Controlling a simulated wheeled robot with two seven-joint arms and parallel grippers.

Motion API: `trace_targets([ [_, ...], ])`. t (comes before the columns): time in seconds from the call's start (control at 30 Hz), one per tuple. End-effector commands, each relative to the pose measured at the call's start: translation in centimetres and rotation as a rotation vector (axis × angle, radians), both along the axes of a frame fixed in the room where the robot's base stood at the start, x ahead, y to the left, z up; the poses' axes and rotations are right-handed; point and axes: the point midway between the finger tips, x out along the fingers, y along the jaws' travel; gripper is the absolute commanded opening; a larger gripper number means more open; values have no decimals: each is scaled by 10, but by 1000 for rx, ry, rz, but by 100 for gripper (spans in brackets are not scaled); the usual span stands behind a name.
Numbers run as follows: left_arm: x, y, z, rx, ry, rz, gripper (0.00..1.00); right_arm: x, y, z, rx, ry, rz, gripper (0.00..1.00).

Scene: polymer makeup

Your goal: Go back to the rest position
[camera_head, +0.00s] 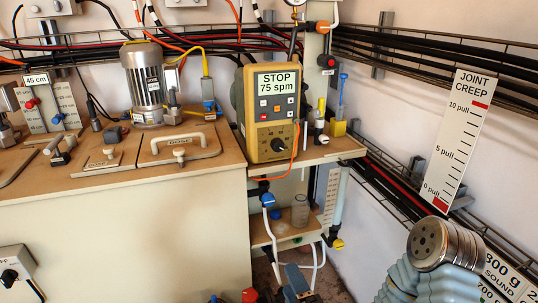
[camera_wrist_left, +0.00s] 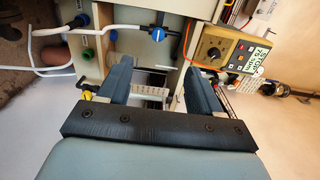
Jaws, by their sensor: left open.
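My left gripper (camera_head: 295,282) shows only in part at the bottom edge of the head view, below the small shelf on the pump bench's right side. In the left wrist view its two dark blue-grey fingers (camera_wrist_left: 157,85) stand wide apart with nothing gripped between them. A pale strip with marks lies behind the gap. The yellow pump box (camera_head: 273,112) reads "STOP 75 spm" and stands upright on the bench corner. It also shows at the upper right of the left wrist view (camera_wrist_left: 220,50). My right gripper is not in view.
The wooden bench top (camera_head: 235,155) carries a motor (camera_head: 146,85) and a handled lid (camera_head: 180,146). A shelf (camera_head: 290,233) holds a clear beaker (camera_head: 300,210), near white hoses. Cables run along the walls.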

Motion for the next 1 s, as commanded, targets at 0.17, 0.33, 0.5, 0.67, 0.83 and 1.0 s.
trace_targets([
  [0.17, 12, 5, -12, -42, 26, -11, 65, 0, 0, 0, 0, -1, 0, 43],
  [0.33, 28, 12, -34, -119, 70, -33, 65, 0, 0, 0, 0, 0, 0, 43],
  [0.5, 47, 24, -64, -232, 137, -48, 65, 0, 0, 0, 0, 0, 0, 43],
  [0.67, 65, 43, -109, -403, 245, -47, 65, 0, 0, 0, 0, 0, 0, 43],
  [0.83, 72, 74, -176, -672, 420, 12, 65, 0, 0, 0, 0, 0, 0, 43],
  [1.0, 39, 117, -265, -1107, 692, 233, 65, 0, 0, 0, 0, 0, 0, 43],
])
